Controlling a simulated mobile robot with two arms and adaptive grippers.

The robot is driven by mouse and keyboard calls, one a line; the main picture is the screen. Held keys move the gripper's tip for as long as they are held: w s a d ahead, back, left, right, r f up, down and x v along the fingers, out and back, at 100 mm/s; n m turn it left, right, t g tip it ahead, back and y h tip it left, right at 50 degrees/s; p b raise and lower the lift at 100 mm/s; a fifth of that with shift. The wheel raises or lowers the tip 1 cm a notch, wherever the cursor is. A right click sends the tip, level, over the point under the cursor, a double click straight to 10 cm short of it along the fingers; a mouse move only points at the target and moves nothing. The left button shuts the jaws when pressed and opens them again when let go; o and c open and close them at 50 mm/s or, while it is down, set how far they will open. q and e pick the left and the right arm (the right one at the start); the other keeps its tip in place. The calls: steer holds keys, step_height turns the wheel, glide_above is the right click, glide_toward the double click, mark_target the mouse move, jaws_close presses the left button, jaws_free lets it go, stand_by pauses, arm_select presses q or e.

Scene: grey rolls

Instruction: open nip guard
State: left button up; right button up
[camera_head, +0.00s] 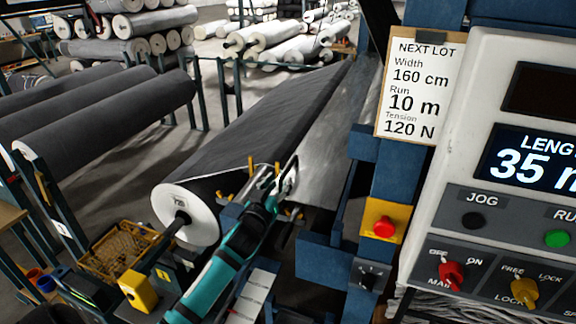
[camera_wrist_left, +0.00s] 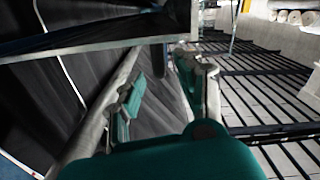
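My left gripper (camera_head: 277,178) is at the end of the teal arm, beside the near end of the large dark roll. Its two fingers look apart in the left wrist view (camera_wrist_left: 160,85), with nothing clearly held between them. A glossy grey slanted panel (camera_head: 335,140), which may be the nip guard, lies just beyond and to the right of the gripper. In the left wrist view a pale-edged bar (camera_wrist_left: 100,45) crosses in front of the fingers; I cannot tell whether they touch it. My right gripper is not in view.
The large dark roll (camera_head: 245,130) with a white end lies left of the panel. A blue post with a red stop button (camera_head: 384,226) and a control console (camera_head: 500,160) stand at right. A yellow basket (camera_head: 122,250) is at lower left. Racked rolls (camera_head: 105,110) stand further left.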

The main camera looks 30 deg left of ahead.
mark_target(288, 167)
arm_select(q)
steer(key=p+x, duration=0.1)
steer(key=x, duration=0.7)
steer(key=shift+d, duration=0.1)
steer(key=shift+s, duration=0.1)
jaws_close()
